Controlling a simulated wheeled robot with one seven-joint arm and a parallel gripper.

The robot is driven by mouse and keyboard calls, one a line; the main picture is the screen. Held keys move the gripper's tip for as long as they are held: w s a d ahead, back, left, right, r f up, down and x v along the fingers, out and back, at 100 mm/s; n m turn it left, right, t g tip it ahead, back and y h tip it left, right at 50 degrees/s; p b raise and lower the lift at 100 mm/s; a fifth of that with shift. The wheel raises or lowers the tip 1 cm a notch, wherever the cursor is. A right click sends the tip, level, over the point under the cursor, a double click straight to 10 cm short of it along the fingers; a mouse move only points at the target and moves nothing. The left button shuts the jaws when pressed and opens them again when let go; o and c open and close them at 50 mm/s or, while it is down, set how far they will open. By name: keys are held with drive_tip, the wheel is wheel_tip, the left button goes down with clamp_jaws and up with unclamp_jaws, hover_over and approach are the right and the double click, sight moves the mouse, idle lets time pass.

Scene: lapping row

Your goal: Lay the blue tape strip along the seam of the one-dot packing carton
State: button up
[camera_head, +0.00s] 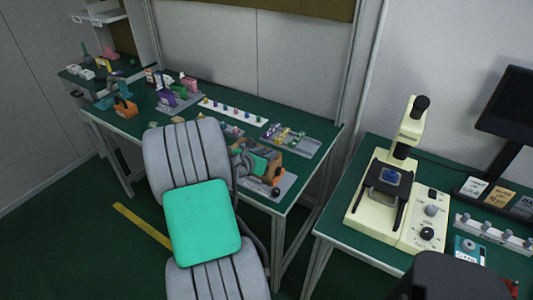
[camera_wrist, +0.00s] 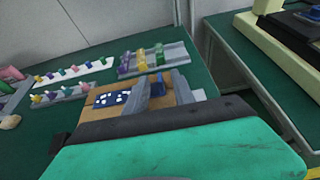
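A brown carton-like block (camera_wrist: 104,102) with a dark blue, white-marked patch on its top lies on the green bench just beyond my gripper in the wrist view. A small blue piece (camera_wrist: 157,86) stands at its right part; I cannot tell whether it is the tape strip. The brown block (camera_head: 273,171) also shows in the head view, partly hidden by my arm, on a grey base at the bench's near right end. No one-dot mark can be made out. My gripper's green and dark body fills the bottom of the wrist view; its fingertips cannot be made out clearly.
A grey tray (camera_head: 307,149) with purple, yellow and green pieces lies behind the block. A white bar with knobs (camera_head: 215,105) lies farther left. An orange object (camera_head: 126,108) and other items crowd the far left. A cream microscope (camera_head: 368,218) stands on a separate right-hand bench, across a gap.

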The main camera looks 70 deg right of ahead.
drive_tip(key=v, duration=0.7)
drive_tip(key=shift+a+r, duration=0.2)
drive_tip(key=shift+a, duration=0.15)
